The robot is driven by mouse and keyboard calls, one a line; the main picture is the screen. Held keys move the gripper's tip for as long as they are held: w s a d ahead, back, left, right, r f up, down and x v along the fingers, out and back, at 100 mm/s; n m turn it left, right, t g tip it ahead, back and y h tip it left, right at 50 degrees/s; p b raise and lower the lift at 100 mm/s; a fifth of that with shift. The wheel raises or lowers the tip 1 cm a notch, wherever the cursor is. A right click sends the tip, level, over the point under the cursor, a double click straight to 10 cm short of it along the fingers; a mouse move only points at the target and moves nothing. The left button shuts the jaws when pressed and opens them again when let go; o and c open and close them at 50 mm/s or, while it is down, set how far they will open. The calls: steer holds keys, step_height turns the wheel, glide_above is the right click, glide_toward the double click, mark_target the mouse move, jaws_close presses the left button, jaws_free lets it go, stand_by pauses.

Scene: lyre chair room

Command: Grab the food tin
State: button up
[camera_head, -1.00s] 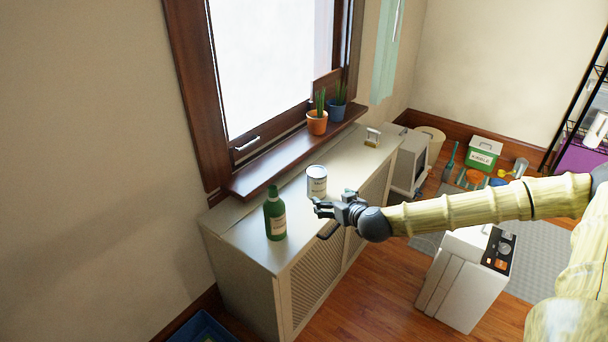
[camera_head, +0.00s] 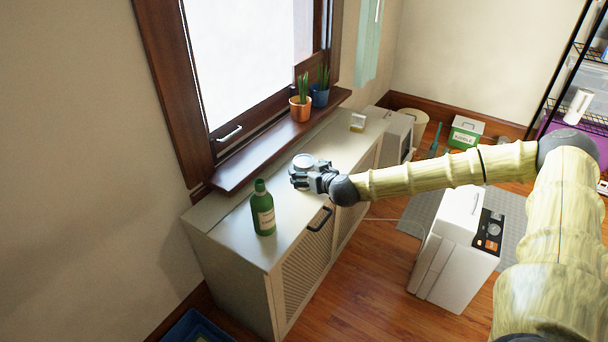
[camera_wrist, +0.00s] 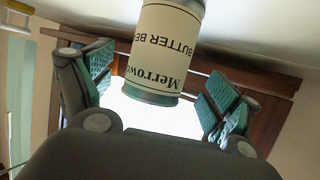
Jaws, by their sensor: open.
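The food tin (camera_head: 304,160) stands on the white cabinet top (camera_head: 240,223), mostly hidden behind my gripper in the head view. In the wrist view the tin (camera_wrist: 165,50) has a cream label reading "Merrow" and "BUTTER BE", appearing upside down. My gripper (camera_head: 300,181) is at the tin. In the wrist view its two green-padded fingers (camera_wrist: 157,90) are open, one on each side of the tin, with a visible gap on both sides.
A green bottle (camera_head: 263,210) stands on the cabinet to the left of my gripper. Potted plants (camera_head: 300,108) sit on the window sill (camera_head: 240,165) behind. A small yellowish item (camera_head: 357,122) lies farther along the cabinet. A white appliance (camera_head: 455,250) stands on the floor.

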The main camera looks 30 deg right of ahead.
steer(key=x, duration=0.2)
steer(key=shift+w+d+f, duration=0.1)
steer(key=shift+w+f, duration=0.1)
steer(key=shift+f, duration=0.2)
steer(key=shift+x, duration=0.85)
steer(key=shift+r, duration=0.15)
steer(key=c, duration=1.1)
